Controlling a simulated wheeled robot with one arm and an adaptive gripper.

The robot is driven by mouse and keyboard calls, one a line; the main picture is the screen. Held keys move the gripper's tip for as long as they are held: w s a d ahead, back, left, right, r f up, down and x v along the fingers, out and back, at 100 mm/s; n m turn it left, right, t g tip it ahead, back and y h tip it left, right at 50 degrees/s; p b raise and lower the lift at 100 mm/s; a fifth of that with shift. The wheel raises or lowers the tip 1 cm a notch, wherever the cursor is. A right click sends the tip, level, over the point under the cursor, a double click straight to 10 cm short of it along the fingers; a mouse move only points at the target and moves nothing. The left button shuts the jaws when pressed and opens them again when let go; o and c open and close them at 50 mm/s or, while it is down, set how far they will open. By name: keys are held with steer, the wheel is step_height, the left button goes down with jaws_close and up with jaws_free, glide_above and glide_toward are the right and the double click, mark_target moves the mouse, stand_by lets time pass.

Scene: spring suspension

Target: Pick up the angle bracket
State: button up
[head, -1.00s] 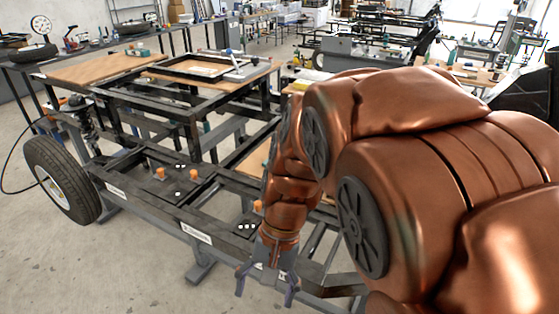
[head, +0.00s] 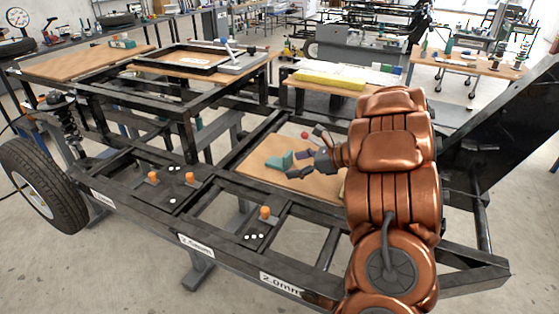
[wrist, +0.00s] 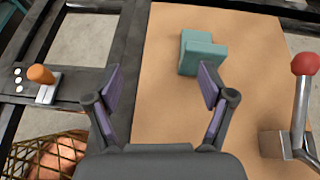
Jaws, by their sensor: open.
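The angle bracket, a teal L-shaped block (head: 280,162), lies on the wooden board (head: 256,170) inside the black frame. In the wrist view the bracket (wrist: 203,50) sits beyond the fingertips, right of the middle of the jaw gap and close to the right finger. My gripper (head: 298,164) is open and empty, just right of the bracket in the head view. The purple-padded fingers (wrist: 159,78) are spread wide in the wrist view. Whether the right fingertip touches the bracket cannot be told.
A red-knobbed lever (wrist: 304,64) on a metal block stands right of the bracket in the wrist view. An orange knob (wrist: 40,74) is on the frame to the left. Black frame rails (head: 222,184) surround the board. The board between the fingers is bare.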

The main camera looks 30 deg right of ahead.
mark_target(290, 159)
steer(key=d, duration=0.1)
steer(key=w+d+m+t, duration=0.1)
steer(key=d, duration=0.1)
steer(key=d+m, duration=0.1)
steer(key=shift+w+d+f+h, duration=0.2)
steer(key=shift+d+f+h, duration=0.2)
steer(key=shift+w+f, duration=0.1)
steer(key=shift+w, duration=0.1)
steer(key=shift+r+p+x, duration=0.2)
steer(key=shift+p+x, duration=0.6)
steer(key=shift+x, duration=2.7)
steer(key=shift+a, duration=0.15)
steer(key=c, duration=1.4)
steer(key=shift+r, duration=0.15)
